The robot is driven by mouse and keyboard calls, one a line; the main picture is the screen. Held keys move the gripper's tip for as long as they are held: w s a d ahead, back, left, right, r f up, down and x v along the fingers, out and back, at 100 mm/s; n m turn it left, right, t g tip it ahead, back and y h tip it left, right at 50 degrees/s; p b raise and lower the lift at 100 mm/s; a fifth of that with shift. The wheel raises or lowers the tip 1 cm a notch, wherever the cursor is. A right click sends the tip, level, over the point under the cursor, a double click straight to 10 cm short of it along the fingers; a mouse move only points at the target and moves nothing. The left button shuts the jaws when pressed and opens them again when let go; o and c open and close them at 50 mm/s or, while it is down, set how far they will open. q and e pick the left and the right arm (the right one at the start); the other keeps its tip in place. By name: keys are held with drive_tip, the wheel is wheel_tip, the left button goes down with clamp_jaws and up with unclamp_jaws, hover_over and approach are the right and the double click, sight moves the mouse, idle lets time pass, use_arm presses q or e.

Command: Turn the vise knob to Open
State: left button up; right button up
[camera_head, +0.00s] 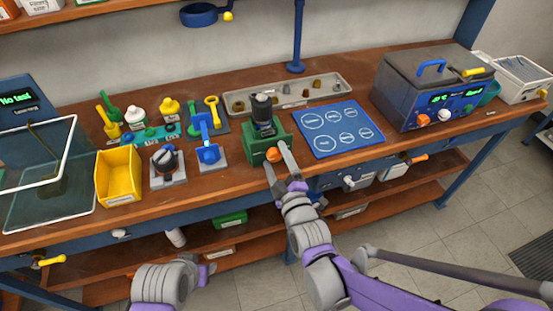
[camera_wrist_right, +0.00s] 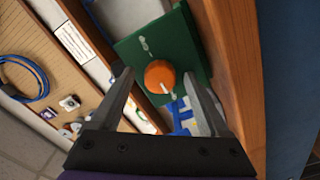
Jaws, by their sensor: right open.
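The green vise (camera_head: 256,146) stands near the front edge of the bench, with a dark cylindrical part (camera_head: 262,108) upright in it. Its orange knob (camera_head: 273,154) is on the front face. The right wrist view shows the knob (camera_wrist_right: 160,75) with a white pointer toward the lower right, and small white markings on the green face (camera_wrist_right: 190,50). My right gripper (camera_head: 278,161) is open, its two fingers on either side of the knob. In the right wrist view the gaps show and contact is not clear. My left gripper is out of view; only my left arm shows.
A blue mat (camera_head: 338,143) with white circles lies right of the vise, and a blue fixture (camera_head: 208,154) stands left of it. A parts tray (camera_head: 240,101) is behind. A yellow bin (camera_head: 119,173) and a grey bath unit (camera_head: 425,88) stand farther off. Drawers and a shelf are below.

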drive_tip(key=v, duration=1)
drive_tip(key=shift+s, duration=0.4)
drive_tip(key=shift+d, duration=0.15)
drive_tip(key=s+d+f+m+g+h+p, duration=0.1)
drive_tip(key=s+d+m+g+h+p, duration=0.4)
drive_tip(key=s+d+m+g, duration=0.6)
drive_tip(key=d+m+p, duration=0.2)
drive_tip(key=d+m, duration=0.1)
drive_tip(key=m, duration=0.1)
drive_tip(key=shift+s+f+g+h+p, duration=0.3)
drive_tip(key=shift+f+g, duration=0.1)
drive_tip(key=shift+d, duration=0.1)
